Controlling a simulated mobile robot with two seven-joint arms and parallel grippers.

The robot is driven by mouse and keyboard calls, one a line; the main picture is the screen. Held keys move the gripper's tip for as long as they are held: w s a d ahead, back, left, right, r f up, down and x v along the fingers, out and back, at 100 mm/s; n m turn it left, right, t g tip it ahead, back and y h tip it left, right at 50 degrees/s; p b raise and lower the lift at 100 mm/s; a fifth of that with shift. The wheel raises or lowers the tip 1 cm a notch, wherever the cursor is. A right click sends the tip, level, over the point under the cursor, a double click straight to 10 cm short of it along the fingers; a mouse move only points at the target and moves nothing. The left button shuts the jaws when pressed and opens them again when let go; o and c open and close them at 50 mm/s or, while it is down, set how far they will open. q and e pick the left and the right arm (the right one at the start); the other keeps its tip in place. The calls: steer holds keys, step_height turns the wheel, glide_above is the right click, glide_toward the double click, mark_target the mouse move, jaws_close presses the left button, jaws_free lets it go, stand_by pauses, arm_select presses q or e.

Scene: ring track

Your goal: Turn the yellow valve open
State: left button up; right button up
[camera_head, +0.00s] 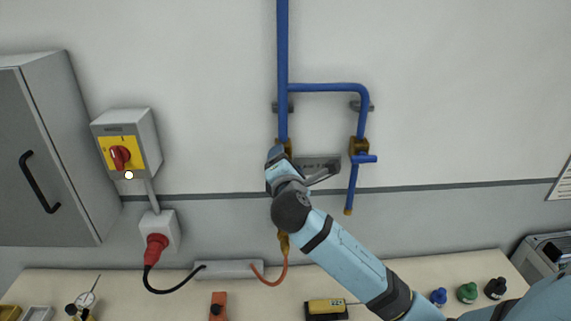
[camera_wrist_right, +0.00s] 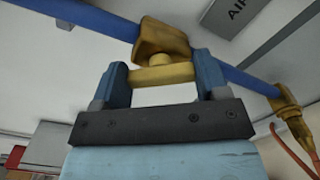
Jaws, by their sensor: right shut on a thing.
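The yellow valve (camera_wrist_right: 162,40) sits on a blue pipe. Its yellow handle (camera_wrist_right: 160,74) lies between the two blue fingers of my right gripper (camera_wrist_right: 162,80), which is shut on it. In the right wrist view the handle runs roughly the same way as the pipe, at a slight angle. In the head view only a bit of the valve's brass body (camera_head: 288,147) shows above my right gripper (camera_head: 277,157); the handle is hidden there by my gripper and arm. My left gripper is in neither view.
A switch box (camera_head: 128,145) hangs left. Below, the bench (camera_head: 120,285) holds a power strip (camera_head: 228,269) and several tools.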

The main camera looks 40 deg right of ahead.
steer(key=shift+f+m+b, duration=0.1)
steer(key=shift+m+b, duration=0.65)
steer(key=shift+m, duration=2.85)
steer(key=o, duration=0.9)
steer(key=shift+o, duration=0.2)
steer(key=b+v, duration=0.3)
steer(key=v, duration=1.1)
